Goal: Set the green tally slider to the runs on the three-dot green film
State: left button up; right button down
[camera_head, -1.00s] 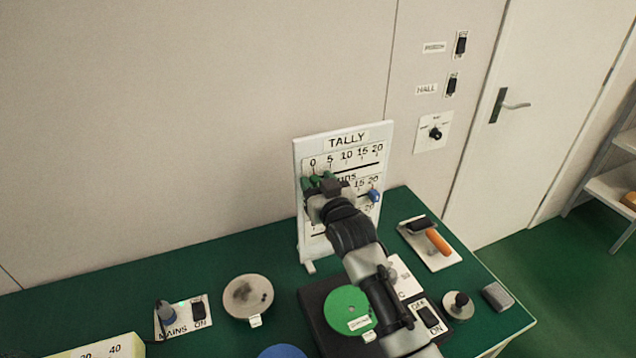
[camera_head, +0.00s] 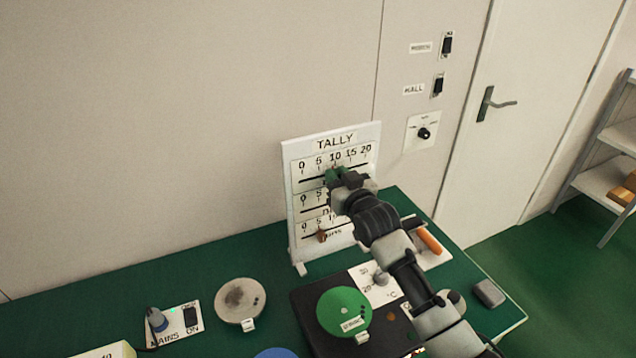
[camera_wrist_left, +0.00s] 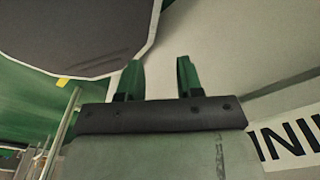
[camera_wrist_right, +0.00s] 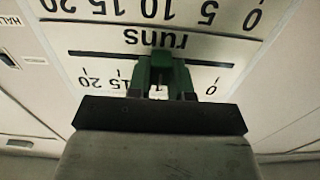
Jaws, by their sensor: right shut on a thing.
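My right gripper (camera_head: 338,176) is shut at the top row of the white TALLY board (camera_head: 294,225). In the right wrist view the green fingers (camera_wrist_right: 161,72) close on the green slider at the slot above "runs", near the 10 mark. They largely hide the slider, so its exact reading is unclear. A green film disc (camera_head: 338,300) lies on the dark block, with small dots at its right edge and a tag (camera_head: 354,323) too small to read. My left gripper (camera_wrist_left: 158,80) is open and empty in the left wrist view, outside the head view.
An orange-brown slider (camera_head: 322,237) sits on the board's lowest row. A grey disc (camera_head: 238,299) and the MAINS switch plate (camera_head: 175,328) lie to the left. An orange-handled tool (camera_head: 430,240) and a grey block (camera_head: 488,293) are to the right. My right arm covers part of the board.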

jog(key=shift+w+d, duration=0.15)
jog(key=shift+d, duration=0.15)
jog(key=c, duration=1)
grip_release()
jog(key=b+v, duration=0.1)
jog(key=v, duration=0.9)
jog(key=shift+s+d+b, duration=0.15)
jog(key=shift+s+b, duration=0.15)
jog(key=shift+s, duration=0.05)
jog(key=shift+f, duration=0.1)
